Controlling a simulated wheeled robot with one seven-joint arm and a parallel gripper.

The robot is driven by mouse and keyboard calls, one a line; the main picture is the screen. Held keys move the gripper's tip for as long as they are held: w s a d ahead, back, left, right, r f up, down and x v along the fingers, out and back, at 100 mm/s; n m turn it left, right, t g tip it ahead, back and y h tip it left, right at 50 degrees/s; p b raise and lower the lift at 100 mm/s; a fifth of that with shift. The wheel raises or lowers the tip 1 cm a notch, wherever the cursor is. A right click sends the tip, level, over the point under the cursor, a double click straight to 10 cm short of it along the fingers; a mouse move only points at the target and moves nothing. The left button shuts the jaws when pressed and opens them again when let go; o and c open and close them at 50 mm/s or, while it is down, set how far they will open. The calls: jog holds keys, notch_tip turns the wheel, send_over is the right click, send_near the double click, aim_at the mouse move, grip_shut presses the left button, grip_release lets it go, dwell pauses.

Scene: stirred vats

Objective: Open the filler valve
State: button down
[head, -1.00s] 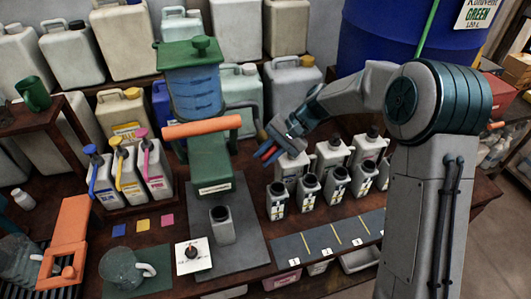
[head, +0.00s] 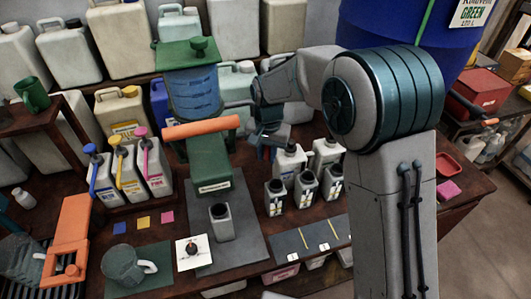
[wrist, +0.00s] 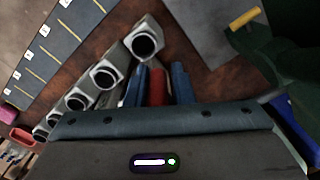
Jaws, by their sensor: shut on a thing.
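The filler is a green stand (head: 209,165) with a blue tank (head: 194,95) and an orange lever bar (head: 202,127) across its front. I take the bar for the valve handle; it looks nearly level, slightly higher at the right. A grey open-topped bottle (head: 221,222) stands below the green body. My gripper (head: 266,152) is just right of the filler, apart from the orange bar. In the wrist view its blue fingers (wrist: 160,84) are shut on a small red piece (wrist: 157,88), mostly hidden between them.
Several open grey bottles (head: 305,185) stand close right of my gripper and show in the wrist view (wrist: 104,75). Jugs with blue, yellow and pink pumps (head: 125,172) stand left of the filler. A white plate with a knob (head: 193,250) lies in front.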

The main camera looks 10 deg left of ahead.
jog(key=shift+w+d+f, duration=0.1)
jog(key=shift+d, duration=0.2)
jog(key=c, duration=1.4)
grip_release()
jog(key=shift+o, duration=0.4)
jog(key=shift+w+d, duration=0.1)
jog(key=shift+a+r, duration=0.2)
jog(key=shift+a, duration=0.1)
notch_tip(320, 180, up, 14)
jog(key=shift+f+b, duration=0.25)
jog(key=shift+b, duration=0.45)
jog(key=s+d+t, duration=0.1)
jog(key=s+d, duration=0.5)
jog(key=d, duration=0.6)
jog(key=s+d+t, duration=0.1)
jog(key=s+d, duration=0.5)
jog(key=d, duration=0.6)
jog(key=s+d+f+t, duration=0.1)
jog(key=s+d+f, duration=0.2)
jog(key=s+d, duration=0.2)
jog(key=s, duration=0.3)
jog(key=shift+s+d+f, duration=0.15)
jog(key=shift+s+f, duration=0.05)
jog(key=shift+f, duration=0.1)
